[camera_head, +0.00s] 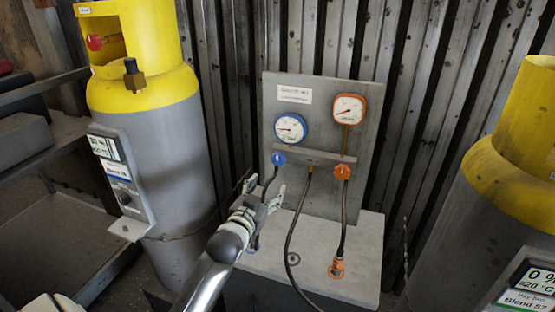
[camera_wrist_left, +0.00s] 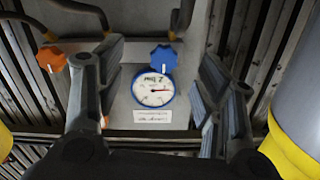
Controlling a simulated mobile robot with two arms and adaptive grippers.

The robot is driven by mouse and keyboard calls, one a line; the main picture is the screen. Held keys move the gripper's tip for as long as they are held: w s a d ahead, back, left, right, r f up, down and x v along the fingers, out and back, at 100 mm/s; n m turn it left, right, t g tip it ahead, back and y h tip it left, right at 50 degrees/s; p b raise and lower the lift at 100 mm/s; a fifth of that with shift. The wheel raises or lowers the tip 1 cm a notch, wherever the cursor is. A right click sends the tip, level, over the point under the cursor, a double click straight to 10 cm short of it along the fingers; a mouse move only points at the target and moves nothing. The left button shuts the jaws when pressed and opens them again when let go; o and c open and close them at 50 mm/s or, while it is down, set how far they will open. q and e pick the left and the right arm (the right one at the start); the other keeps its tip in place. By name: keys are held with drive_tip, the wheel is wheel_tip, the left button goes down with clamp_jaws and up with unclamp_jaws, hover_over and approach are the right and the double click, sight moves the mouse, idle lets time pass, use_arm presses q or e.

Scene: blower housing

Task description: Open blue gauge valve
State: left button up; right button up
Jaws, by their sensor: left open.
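The blue gauge valve knob (camera_head: 279,159) sits on the grey gauge panel just below the blue-rimmed gauge (camera_head: 290,129). My left gripper (camera_head: 264,186) is open and empty, below and slightly left of the blue knob in the head view. In the left wrist view, the blue knob (camera_wrist_left: 163,58) shows between the two spread fingers of the left gripper (camera_wrist_left: 161,57), with the gauge (camera_wrist_left: 153,90) beside it. No contact with the knob is visible. My right gripper is not in view.
An orange knob (camera_head: 342,172) and orange gauge (camera_head: 348,109) are to the right on the panel (camera_head: 310,85). Dark hoses (camera_head: 293,225) hang below. A yellow-topped grey cylinder (camera_head: 172,160) stands left, another (camera_head: 470,220) right. The grey ledge (camera_head: 300,275) is mostly bare.

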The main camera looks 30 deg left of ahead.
sight(277, 162)
use_arm(q)
drive_tip(key=shift+t+y, duration=0.3)
drive_tip(key=r+x, duration=0.1)
drive_tip(key=x, duration=0.2)
drive_tip(key=p+x, duration=0.1)
drive_tip(key=x, duration=0.3)
drive_tip(key=r+x, duration=0.1)
drive_tip(key=x, duration=0.3)
drive_tip(key=shift+a+r+p, duration=0.25)
drive_tip(key=shift+r+p, duration=0.05)
drive_tip(key=shift+p, duration=0.1)
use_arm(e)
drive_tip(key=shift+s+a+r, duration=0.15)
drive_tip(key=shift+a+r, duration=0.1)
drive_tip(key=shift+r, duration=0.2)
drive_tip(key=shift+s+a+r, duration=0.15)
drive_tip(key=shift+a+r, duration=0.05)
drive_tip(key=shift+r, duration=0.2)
use_arm(q)
drive_tip(key=shift+c, duration=0.2)
drive_tip(key=c, duration=0.7)
drive_tip(key=shift+c, duration=1.4)
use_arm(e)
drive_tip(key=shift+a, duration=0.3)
